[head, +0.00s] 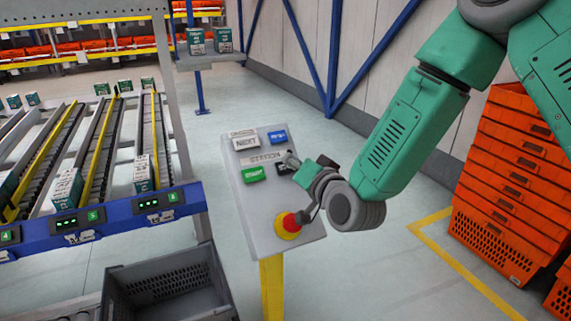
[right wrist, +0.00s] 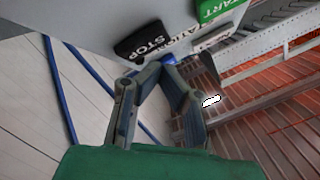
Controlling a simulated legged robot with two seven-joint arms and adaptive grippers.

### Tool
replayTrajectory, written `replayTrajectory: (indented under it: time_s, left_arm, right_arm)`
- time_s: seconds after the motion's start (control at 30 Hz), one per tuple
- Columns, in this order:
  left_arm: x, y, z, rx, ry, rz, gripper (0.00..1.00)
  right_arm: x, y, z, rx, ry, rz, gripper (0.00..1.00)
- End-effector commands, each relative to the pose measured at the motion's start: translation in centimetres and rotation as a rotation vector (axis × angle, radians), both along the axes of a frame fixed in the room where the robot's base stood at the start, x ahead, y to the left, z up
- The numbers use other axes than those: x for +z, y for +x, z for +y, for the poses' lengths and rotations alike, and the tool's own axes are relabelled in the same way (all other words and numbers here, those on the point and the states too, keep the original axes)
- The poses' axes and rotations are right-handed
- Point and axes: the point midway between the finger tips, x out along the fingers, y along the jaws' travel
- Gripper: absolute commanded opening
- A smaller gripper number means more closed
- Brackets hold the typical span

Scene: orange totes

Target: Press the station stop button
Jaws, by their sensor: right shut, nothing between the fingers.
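The black STOP button (head: 283,169) is on the sloped grey control panel (head: 236,205), right of the green START button (head: 253,174) and under the STATION label. In the right wrist view the STOP button (right wrist: 143,39) shows its white lettering, with the START button (right wrist: 217,8) beside it. My right gripper (head: 291,159) is shut and empty, its fingertips at the panel's right side, partly covering the STOP button. In the right wrist view the fingertips (right wrist: 162,63) appear just below the button. I cannot tell whether they touch it. My left gripper is not in view.
A red emergency knob (head: 290,222) on a yellow base is low on the panel, close to my right wrist. A NEXT button (head: 245,143) and a blue button (head: 277,137) are above. A grey tote (head: 170,284) stands left; orange totes (head: 505,190) are stacked right.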

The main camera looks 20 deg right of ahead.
Motion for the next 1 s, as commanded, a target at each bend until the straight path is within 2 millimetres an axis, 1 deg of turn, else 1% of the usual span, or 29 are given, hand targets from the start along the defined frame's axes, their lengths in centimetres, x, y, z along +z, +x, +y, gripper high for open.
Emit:
replayTrajectory:
  time_s: [0.27,0.8,1.0]
  left_arm:
    - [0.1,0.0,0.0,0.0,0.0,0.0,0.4]
    - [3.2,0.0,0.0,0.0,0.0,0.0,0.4]
    - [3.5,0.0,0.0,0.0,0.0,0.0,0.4]
  right_arm:
    - [0.1,-0.1,0.0,0.0,0.0,0.0,0.0]
    - [4.2,-3.3,-0.1,0.0,0.0,0.0,0.0]
    - [4.7,-3.9,-0.1,-0.001,0.0,-0.001,0.0]
